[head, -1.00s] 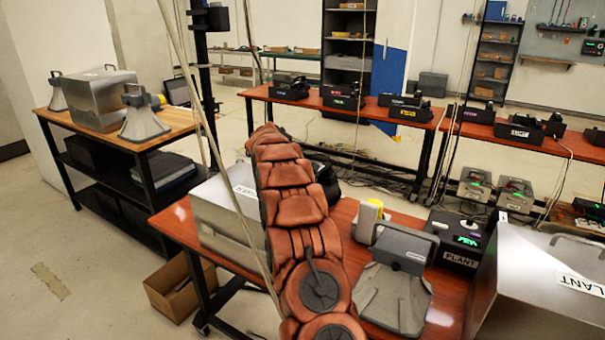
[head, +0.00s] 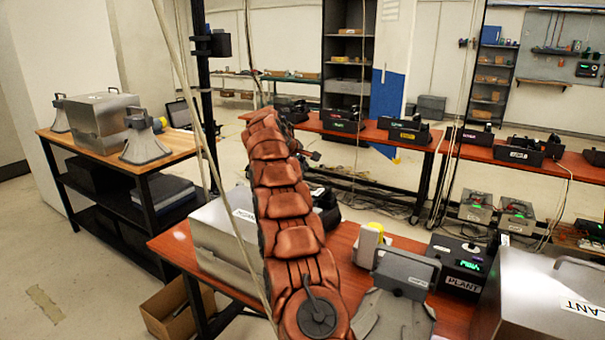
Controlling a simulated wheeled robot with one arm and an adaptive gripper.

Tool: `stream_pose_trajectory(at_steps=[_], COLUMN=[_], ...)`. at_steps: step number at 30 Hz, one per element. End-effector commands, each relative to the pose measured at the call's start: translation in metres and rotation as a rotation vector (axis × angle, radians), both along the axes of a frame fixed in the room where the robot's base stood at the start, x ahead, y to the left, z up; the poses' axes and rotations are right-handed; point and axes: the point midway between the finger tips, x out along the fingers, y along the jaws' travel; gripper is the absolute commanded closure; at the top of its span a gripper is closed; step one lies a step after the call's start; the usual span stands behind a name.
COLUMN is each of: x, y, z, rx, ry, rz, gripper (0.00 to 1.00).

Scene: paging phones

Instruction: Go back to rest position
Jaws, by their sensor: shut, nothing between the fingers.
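My copper-coloured arm rises from the bottom centre of the head view and bends away at its top. My gripper cannot be made out; the arm's far end is hidden behind its own links. A small dark piece shows just right of the arm's upper part, too small to identify. No phone is seen held.
The near red table (head: 345,245) bears a metal box (head: 215,240), a grey phone station (head: 400,280), a black PLANT unit (head: 460,262) and a large metal box (head: 545,295) at right. A wooden-topped bench (head: 180,150) stands left. A cardboard box (head: 170,312) lies on the floor.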

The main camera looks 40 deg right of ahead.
Motion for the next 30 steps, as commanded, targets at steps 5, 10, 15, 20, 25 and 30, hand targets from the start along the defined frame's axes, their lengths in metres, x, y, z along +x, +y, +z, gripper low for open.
stream_pose_trajectory(at_steps=[5,10,15,20,25,30], x=[0.001,0.000,0.000,0.000,-0.001,-0.010], y=[0.000,0.000,0.001,0.004,0.031,0.078], z=[0.007,0.011,0.012,0.013,0.017,0.021], rx=[0.000,0.001,0.003,0.007,0.050,0.125], ry=[-0.001,0.000,0.002,0.000,-0.003,-0.006], rz=[0.002,0.002,0.002,0.004,0.011,0.019], gripper=[1.00,1.00,1.00,1.00,1.00,1.00])
